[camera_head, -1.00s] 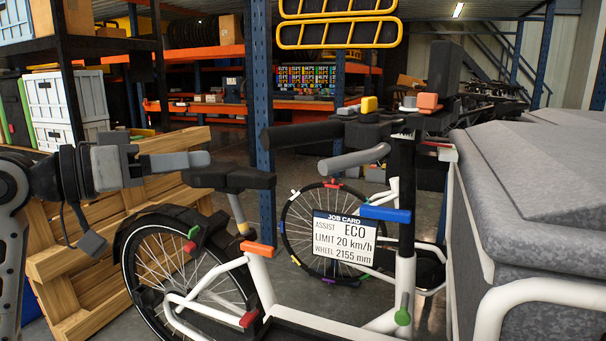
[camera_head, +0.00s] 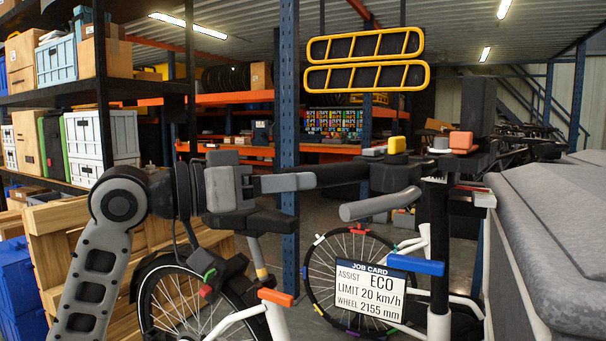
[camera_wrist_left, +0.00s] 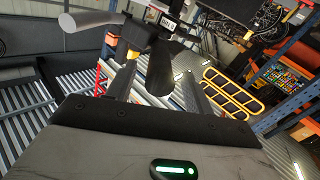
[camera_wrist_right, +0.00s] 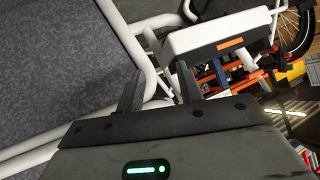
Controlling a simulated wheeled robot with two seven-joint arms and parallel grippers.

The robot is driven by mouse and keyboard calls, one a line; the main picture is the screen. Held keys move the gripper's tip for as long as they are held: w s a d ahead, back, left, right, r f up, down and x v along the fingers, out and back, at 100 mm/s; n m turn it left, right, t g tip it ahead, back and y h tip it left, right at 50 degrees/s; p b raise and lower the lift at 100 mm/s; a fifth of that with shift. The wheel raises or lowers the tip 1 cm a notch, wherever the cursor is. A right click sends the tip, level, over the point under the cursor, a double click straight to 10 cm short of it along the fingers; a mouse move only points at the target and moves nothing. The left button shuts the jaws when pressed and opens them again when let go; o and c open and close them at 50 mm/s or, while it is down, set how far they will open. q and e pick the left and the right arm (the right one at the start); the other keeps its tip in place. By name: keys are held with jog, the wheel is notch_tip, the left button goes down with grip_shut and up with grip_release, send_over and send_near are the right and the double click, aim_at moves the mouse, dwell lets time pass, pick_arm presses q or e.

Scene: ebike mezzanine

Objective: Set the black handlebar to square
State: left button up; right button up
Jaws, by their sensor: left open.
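The black handlebar (camera_head: 343,173) of the bike is in the middle of the head view, its black grip end pointing left. A grey grip (camera_head: 380,205) sits below it. My left gripper (camera_head: 292,183) is open at the left end of the black grip. In the left wrist view the black grip (camera_wrist_left: 160,70) shows between the two spread fingers, and contact cannot be told. The grey grip (camera_wrist_left: 86,20) is at upper left there. My right gripper (camera_wrist_right: 158,78) is open and empty, seen only in its own wrist view, near white frame tubes.
A job card (camera_head: 369,291) hangs below the handlebar. A yellow block (camera_head: 396,145) and an orange block (camera_head: 462,141) sit on top of the cockpit. A grey cargo box (camera_head: 560,230) fills the right side. A wooden crate (camera_head: 60,225) and blue post (camera_head: 289,110) stand behind.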

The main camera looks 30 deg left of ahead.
pick_arm(q)
jog(key=shift+x, duration=1.45)
pick_arm(e)
jog(key=shift+f, duration=0.1)
